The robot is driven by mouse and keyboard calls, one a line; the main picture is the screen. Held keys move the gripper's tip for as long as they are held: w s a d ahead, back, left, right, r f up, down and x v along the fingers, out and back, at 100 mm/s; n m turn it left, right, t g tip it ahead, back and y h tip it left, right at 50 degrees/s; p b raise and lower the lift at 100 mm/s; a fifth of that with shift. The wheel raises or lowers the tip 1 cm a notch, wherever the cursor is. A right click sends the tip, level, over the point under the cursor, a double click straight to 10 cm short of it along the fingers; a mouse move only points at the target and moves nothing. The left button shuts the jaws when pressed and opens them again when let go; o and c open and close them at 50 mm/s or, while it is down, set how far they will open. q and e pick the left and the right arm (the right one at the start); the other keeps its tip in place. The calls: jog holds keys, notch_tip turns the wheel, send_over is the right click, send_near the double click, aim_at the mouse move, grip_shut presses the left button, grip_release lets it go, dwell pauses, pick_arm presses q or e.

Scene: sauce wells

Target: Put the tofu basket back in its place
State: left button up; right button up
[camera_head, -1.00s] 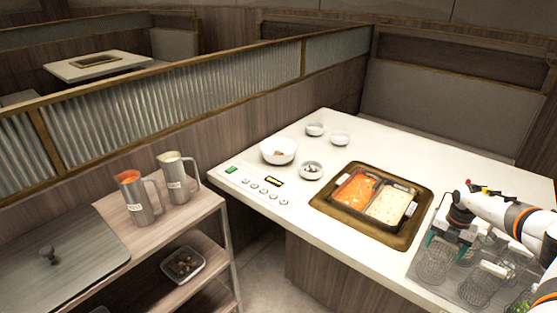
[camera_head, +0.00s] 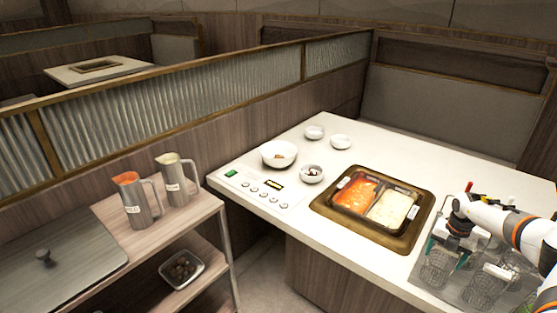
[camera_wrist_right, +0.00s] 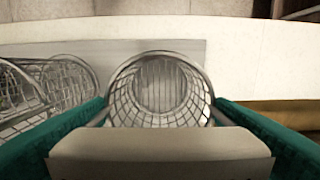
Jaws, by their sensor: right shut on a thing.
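My right gripper (camera_head: 445,243) reaches in from the right over the near right part of the table. It is shut on the handle of a wire mesh basket (camera_head: 437,270), which hangs below it at the left end of a grey tray (camera_head: 424,272). In the right wrist view, the green fingers flank the basket's pale handle block (camera_wrist_right: 160,145), and the round mesh basket (camera_wrist_right: 158,90) looks empty and roughly upright. I cannot tell whether its bottom touches the tray. My left gripper is out of view.
Other mesh baskets (camera_head: 482,288) stand to the right on the tray, close by. A two-part hot pot (camera_head: 376,204) with red and pale broth sits left of the tray. Bowls (camera_head: 278,154) stand farther back. A shelf cart (camera_head: 150,240) with two pitchers is at left.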

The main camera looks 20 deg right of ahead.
jog(key=shift+f, duration=0.15)
jog(key=o, duration=1.1)
notch_tip(320, 180, up, 11)
jog(key=p, duration=0.9)
dwell(0.5)
